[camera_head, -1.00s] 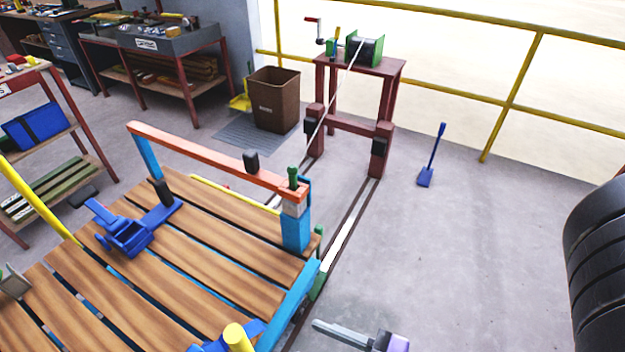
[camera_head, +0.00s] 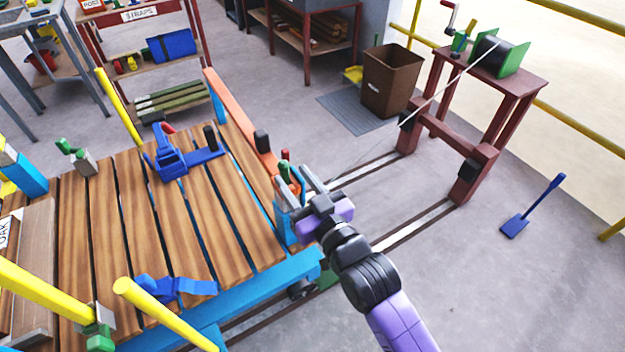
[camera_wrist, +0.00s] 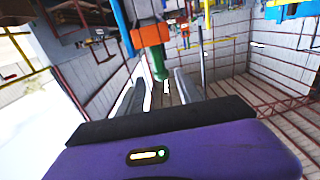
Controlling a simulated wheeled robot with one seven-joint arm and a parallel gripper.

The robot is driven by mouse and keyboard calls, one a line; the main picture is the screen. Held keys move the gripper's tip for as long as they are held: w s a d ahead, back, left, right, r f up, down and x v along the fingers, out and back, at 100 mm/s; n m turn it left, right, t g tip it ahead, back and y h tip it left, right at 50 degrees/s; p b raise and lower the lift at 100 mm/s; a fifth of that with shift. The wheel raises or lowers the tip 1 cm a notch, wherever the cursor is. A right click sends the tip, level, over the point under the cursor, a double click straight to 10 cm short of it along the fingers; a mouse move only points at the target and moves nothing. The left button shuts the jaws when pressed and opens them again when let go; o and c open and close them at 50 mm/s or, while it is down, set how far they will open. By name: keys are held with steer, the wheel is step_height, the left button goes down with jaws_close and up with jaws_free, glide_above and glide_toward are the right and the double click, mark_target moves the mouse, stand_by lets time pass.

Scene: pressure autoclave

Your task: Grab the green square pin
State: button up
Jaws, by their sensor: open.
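The green pin (camera_head: 284,171) stands at the near end of the orange rail (camera_head: 240,128), on top of the blue corner post of the wooden cart. My gripper (camera_head: 293,180) is open at that corner, with its fingers close to the pin and partly overlapping it. In the wrist view, the green pin (camera_wrist: 159,66) shows beside the orange rail end (camera_wrist: 150,37), near the tips and in line with the gap between my gripper's open fingers (camera_wrist: 160,85). I cannot tell whether a finger touches it. The pin's square shape is not clear.
The slatted cart (camera_head: 190,235) carries a blue clamp (camera_head: 175,160), yellow bars (camera_head: 165,315) and another green-handled piece (camera_head: 68,148). A winch stand (camera_head: 485,75) with a taut cable is at the back right.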

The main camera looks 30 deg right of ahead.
mark_target(287, 168)
steer(key=shift+w+d+r, duration=0.1)
steer(key=shift+w, duration=1.45)
steer(key=shift+w+a+f+p, duration=0.1)
steer(key=shift+w+f+p, duration=0.1)
steer(key=shift+w, duration=0.6)
steer(key=shift+w+a+f+p, duration=0.1)
steer(key=shift+w+p, duration=0.1)
steer(key=shift+w, duration=0.65)
steer(key=shift+w+f+p, duration=0.1)
steer(key=shift+w+p, duration=0.1)
steer(key=shift+w, duration=0.6)
jaws_close()
